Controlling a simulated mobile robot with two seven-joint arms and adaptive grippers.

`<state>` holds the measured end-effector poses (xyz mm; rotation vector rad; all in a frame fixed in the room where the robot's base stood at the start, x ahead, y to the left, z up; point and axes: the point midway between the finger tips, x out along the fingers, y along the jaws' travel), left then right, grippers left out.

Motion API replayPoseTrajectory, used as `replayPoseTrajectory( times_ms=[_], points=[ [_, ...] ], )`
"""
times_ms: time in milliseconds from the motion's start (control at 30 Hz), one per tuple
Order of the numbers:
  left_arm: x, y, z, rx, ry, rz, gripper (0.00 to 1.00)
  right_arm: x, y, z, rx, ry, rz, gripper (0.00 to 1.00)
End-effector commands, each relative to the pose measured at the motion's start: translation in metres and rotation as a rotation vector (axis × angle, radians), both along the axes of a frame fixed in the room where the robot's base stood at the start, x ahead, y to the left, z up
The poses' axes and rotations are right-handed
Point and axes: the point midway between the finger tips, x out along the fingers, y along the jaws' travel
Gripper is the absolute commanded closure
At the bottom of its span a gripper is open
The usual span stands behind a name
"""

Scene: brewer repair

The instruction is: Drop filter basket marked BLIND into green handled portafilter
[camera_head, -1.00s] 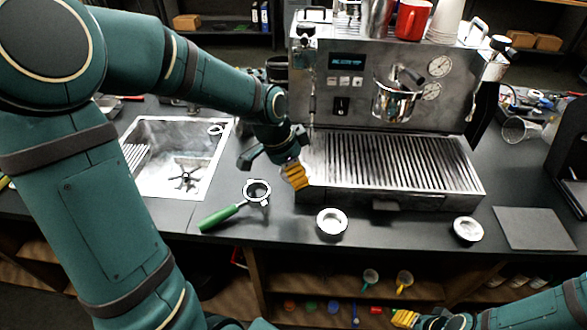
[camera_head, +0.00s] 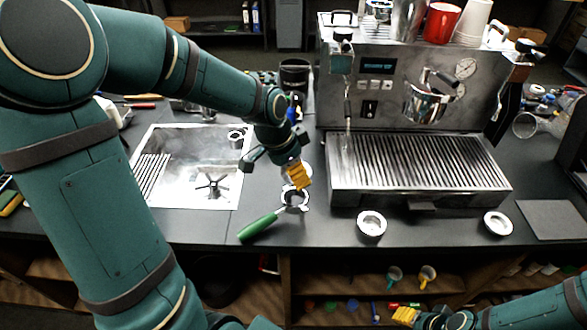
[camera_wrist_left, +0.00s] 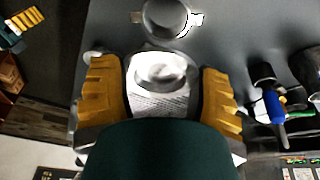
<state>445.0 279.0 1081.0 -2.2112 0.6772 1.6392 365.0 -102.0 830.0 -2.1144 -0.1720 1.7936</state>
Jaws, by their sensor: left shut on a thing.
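The green-handled portafilter (camera_head: 262,226) lies on the dark counter, its metal ring pointing away to the right. My left gripper (camera_head: 298,176) is just above that ring and partly covers it. In the left wrist view, its yellow fingers are shut on a shiny round metal basket (camera_wrist_left: 160,72). The portafilter ring (camera_wrist_left: 160,36) shows just beyond it, and the two look apart. I cannot read any marking on the held basket. My right gripper (camera_head: 405,315) is low at the bottom right, and its jaw opening is unclear.
Two other metal baskets, one nearer (camera_head: 371,226) and one farther right (camera_head: 498,224), sit on the counter's front. The espresso machine (camera_head: 350,180) stands behind. A sink (camera_head: 180,150) is at the left. A dark mat (camera_head: 545,220) lies at the right.

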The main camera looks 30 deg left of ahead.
Motion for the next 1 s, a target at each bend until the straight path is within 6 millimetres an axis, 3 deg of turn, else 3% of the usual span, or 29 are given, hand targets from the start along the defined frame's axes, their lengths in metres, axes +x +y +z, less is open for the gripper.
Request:
replayPoseTrajectory(
  times_ms=[267, 800, 1000],
  points=[
    [0.0, 0.0, -0.005, 0.0, 0.0, 0.002, 0.67, 0.0, 0.0, -0.004, 0.0, 0.001, 0.0, 0.53],
    [0.0, 0.0, -0.045, 0.0, 0.0, 0.002, 0.67, -0.01, 0.002, -0.035, 0.005, 0.024, 0.018, 0.53],
    [0.0, 0.0, -0.05, 0.0, 0.0, 0.002, 0.67, -0.012, 0.002, -0.038, 0.006, 0.028, 0.022, 0.53]
  ],
)
